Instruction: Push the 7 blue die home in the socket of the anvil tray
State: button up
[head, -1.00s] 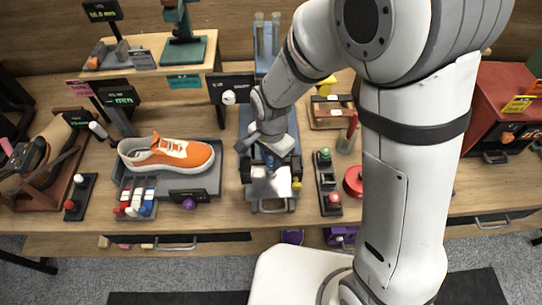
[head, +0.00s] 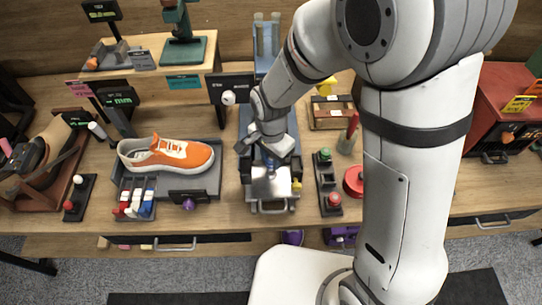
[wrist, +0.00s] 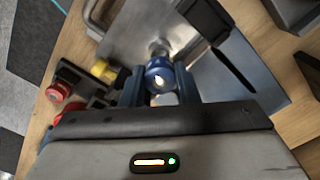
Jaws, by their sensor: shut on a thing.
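The blue die (wrist: 159,74) is a short round piece with a pale mark on its face. In the wrist view it sits between the two blue fingers of my gripper (wrist: 159,88), which is shut on it. The anvil tray (wrist: 125,38) is a shiny metal plate with a bar handle. A round metal part stands on the tray just beyond the die; whether the die is seated in a socket is hidden. In the head view my gripper (head: 268,165) is over the back of the tray (head: 271,188), and the die is hardly distinguishable.
A rack with red and green knobs (head: 327,185) stands right of the tray. An orange sneaker (head: 168,154) lies on a grey stand to the left. A red round tin (head: 353,182) is further right. The bench in front of the tray is clear.

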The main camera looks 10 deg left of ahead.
aim_at(271, 158)
jog(key=shift+f+b, duration=1.55)
jog(key=shift+f, duration=0.15)
jog(key=o, duration=1)
jog(key=shift+o, duration=0.2)
jog(key=shift+r, duration=0.1)
notch_tip(271, 158, up, 8)
jog(key=shift+f+b, duration=0.1)
jog(key=shift+b, duration=0.2)
